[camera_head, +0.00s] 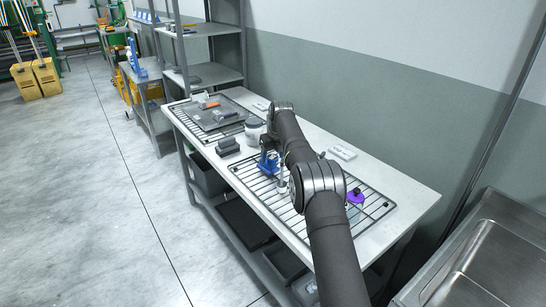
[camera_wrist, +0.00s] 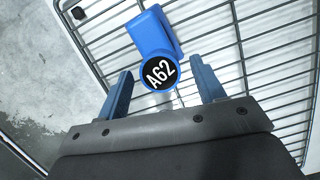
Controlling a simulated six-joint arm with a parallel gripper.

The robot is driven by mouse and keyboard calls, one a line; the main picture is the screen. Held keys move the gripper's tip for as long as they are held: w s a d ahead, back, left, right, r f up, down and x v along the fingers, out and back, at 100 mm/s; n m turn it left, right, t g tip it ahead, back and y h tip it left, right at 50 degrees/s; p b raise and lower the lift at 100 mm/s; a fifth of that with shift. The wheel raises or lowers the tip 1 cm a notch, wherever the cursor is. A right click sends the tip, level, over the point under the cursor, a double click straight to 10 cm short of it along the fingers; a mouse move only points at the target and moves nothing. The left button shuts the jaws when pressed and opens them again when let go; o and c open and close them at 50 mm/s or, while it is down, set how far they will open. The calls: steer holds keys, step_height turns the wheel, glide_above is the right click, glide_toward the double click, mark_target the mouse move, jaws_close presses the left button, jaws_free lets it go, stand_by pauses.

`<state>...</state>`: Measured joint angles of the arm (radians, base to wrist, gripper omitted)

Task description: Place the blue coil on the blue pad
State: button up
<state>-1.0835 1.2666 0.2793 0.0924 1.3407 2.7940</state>
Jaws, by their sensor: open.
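A blue object with a round black tag reading A62 (camera_wrist: 158,73) lies on the wire rack in the wrist view. It is the likely blue coil, though its shape looks more like a block with a round end. It also shows as a blue shape (camera_head: 268,162) on the rack in the head view. My gripper (camera_wrist: 160,67) is open, with one blue finger on each side of the tagged end and gaps between. In the head view my gripper (camera_head: 268,146) is over the blue object, partly hidden by my arm. I cannot make out a blue pad for certain.
The wire rack (camera_head: 250,178) covers the near part of the table (camera_head: 405,188). A purple item (camera_head: 356,195) lies right of my arm. A white jar (camera_head: 254,129), a dark block (camera_head: 228,146) and a grey tray (camera_head: 215,121) stand farther back. A metal sink (camera_head: 490,262) is at right.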

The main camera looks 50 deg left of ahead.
mark_target(271, 156)
steer(key=v, duration=1.1)
steer(key=shift+r, duration=0.3)
steer(key=shift+d+f, duration=0.1)
steer(key=shift+d, duration=0.05)
steer(key=x, duration=1.2)
steer(key=shift+f, duration=0.1)
step_height(271, 156, up, 3)
steer(key=shift+r, duration=0.6)
